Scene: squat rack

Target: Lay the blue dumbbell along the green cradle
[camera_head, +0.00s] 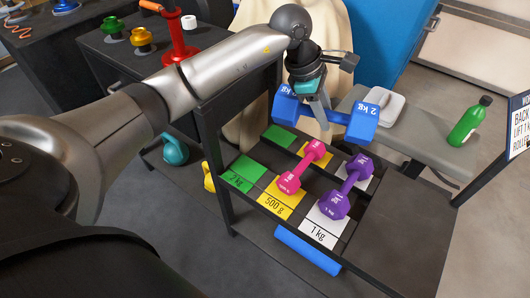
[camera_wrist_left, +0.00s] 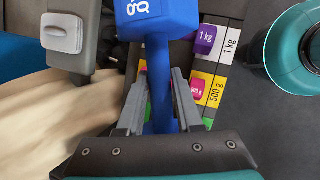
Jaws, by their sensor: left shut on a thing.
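The blue dumbbell (camera_head: 325,113), marked 2 kg, is held in the air by my left gripper (camera_head: 318,106). In the left wrist view the fingers (camera_wrist_left: 160,105) are shut on the handle of the blue dumbbell (camera_wrist_left: 160,60). In the head view it lies roughly crosswise, above the back part of the dark rack. The green cradle (camera_head: 244,174), labelled 2 kg, is the leftmost cradle on the rack and is empty; its green back part (camera_head: 281,137) also shows. The dumbbell is above and to the right of it, apart from it. My right gripper is not in view.
A pink dumbbell (camera_head: 302,167) lies on the yellow 500 g cradle, and a purple dumbbell (camera_head: 347,187) on the white 1 kg cradle. A blue roller (camera_head: 308,250) is below the rack. A bench (camera_head: 420,140) with a green bottle (camera_head: 469,121) stands at the right.

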